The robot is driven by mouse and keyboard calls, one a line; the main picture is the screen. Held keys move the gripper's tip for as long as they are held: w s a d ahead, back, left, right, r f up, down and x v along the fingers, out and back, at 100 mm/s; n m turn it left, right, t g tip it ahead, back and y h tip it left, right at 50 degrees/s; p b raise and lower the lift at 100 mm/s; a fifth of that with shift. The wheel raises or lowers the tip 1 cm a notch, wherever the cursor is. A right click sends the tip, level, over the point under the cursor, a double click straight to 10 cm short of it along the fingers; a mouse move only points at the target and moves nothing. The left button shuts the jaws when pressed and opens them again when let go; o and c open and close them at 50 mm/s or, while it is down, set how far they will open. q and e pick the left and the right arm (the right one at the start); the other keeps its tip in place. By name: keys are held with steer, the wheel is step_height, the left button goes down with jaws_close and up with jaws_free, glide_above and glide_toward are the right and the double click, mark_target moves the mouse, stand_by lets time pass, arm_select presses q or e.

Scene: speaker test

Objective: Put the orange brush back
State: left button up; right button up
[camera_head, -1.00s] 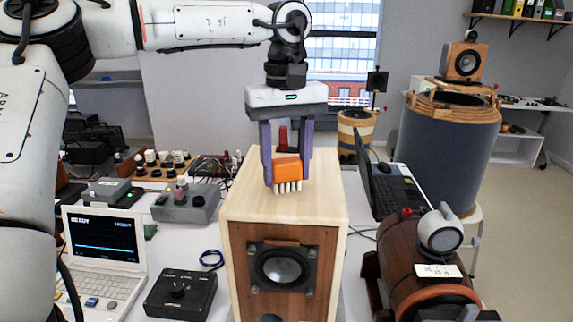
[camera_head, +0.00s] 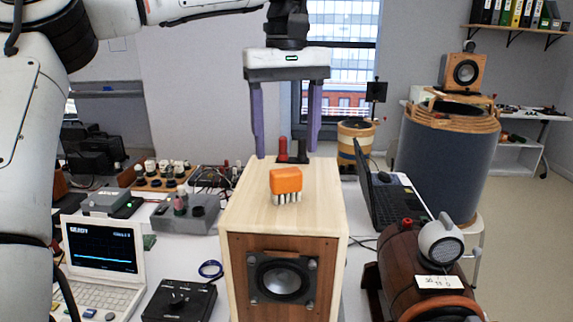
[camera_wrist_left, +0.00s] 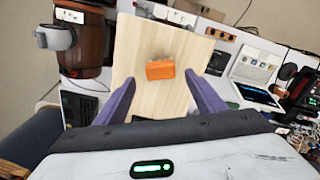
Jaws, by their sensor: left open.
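The orange brush (camera_head: 286,181) stands on top of the light wooden speaker box (camera_head: 246,207), bristles down, near the front half of the top. It also shows in the left wrist view (camera_wrist_left: 160,70), lying between the fingers' lines but beyond their tips. My left gripper (camera_head: 286,155) is open and empty above and behind the brush, with its two purple fingers wide apart and not touching it. My right gripper is not in view.
A red-and-black object (camera_head: 283,148) stands behind the box. A laptop (camera_head: 395,205) and a brown barrel-like device (camera_head: 405,262) are on the right. A white laptop (camera_head: 105,250), a black control box (camera_head: 180,300) and a grey box (camera_head: 186,212) are on the left.

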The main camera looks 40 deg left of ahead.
mark_target(287, 171)
arm_select(q)
steer(key=shift+r, duration=2.3)
